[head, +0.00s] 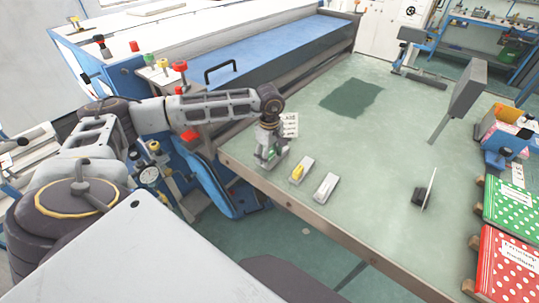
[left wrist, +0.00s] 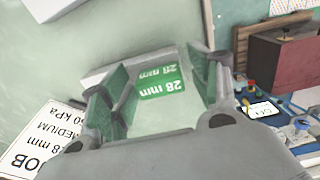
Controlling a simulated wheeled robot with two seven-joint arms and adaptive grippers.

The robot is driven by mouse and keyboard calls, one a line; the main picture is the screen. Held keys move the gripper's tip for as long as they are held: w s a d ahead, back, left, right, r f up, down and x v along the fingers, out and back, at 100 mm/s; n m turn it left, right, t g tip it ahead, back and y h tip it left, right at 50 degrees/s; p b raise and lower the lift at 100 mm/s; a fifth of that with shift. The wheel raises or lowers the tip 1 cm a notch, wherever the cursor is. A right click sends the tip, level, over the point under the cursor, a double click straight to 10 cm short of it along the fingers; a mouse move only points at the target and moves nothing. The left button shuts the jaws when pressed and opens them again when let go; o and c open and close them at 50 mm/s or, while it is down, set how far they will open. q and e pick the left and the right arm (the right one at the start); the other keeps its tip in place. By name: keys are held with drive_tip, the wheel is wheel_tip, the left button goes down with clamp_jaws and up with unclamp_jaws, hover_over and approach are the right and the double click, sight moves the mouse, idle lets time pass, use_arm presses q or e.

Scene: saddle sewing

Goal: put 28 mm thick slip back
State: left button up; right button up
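A green slip (left wrist: 163,82) marked "28 mm" shows in the left wrist view, between the fingers of my left gripper (left wrist: 160,88). The fingers stand wide apart with green pads, and I see no clear grip on the slip. In the head view, my left gripper (head: 268,152) points down at the near left edge of the table, with a bit of green between its fingers. A pale holder bar shows behind the slip in the left wrist view (left wrist: 98,77). My right gripper is not in view.
A holder with a yellow slip (head: 298,171) and a bare pale holder (head: 326,187) lie to the right on the green table (head: 360,190).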

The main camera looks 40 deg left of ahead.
use_arm(q)
drive_tip(key=shift+r, duration=0.1)
idle(0.3)
drive_tip(key=shift+r, duration=0.25)
wheel_tip(320, 180, up, 10)
drive_tip(key=shift+b, duration=1)
drive_tip(key=shift+r, duration=0.8)
